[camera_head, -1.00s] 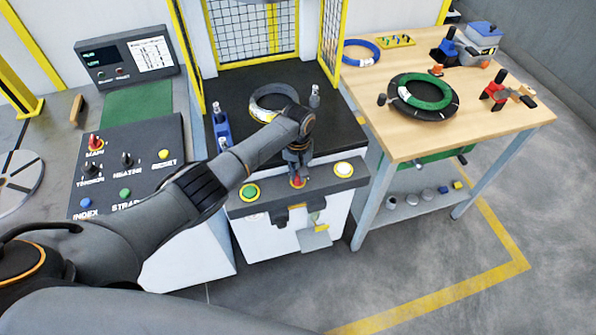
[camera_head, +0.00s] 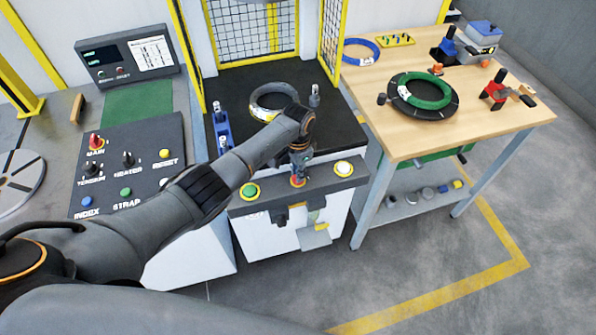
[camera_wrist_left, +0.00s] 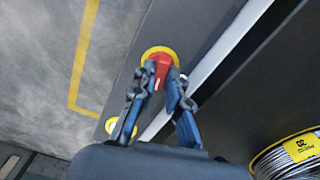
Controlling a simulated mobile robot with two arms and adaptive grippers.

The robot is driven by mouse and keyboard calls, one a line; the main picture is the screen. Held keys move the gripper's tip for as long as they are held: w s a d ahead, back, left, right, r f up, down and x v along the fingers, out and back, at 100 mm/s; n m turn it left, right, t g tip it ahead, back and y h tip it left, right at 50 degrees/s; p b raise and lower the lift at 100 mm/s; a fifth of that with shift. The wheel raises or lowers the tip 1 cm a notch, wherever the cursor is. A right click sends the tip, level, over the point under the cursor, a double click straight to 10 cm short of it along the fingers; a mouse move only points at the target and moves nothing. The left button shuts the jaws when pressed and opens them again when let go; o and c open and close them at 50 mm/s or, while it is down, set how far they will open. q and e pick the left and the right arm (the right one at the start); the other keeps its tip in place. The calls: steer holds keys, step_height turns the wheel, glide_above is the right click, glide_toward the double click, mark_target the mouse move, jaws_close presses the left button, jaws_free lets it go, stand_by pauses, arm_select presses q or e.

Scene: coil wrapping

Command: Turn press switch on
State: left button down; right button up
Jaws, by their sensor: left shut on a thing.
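The press switch, a red knob on a yellow ring (camera_head: 298,182), sits on the front edge of the press (camera_head: 240,208) between a green button and a white button. My left gripper (camera_head: 299,172) comes down on it from above. In the left wrist view the red knob (camera_wrist_left: 161,66) is between the two fingertips of my left gripper (camera_wrist_left: 160,78), which is shut on it. The fingers and wrist hide part of the knob in the head view. My right gripper is not in view.
A green button (camera_head: 250,190) and a white button (camera_head: 344,168) flank the switch. A coil (camera_head: 262,112) lies on the dark press bed behind my wrist. A control panel (camera_head: 125,165) is at left, a wooden table (camera_head: 470,125) at right.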

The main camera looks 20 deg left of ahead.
arm_select(q)
steer(key=shift+r+m, duration=0.1)
steer(key=shift+m, duration=1)
steer(key=shift+w, duration=0.1)
steer(key=c, duration=1.3)
jaws_free()
steer(key=shift+c, duration=0.2)
step_height(320, 180, up, 12)
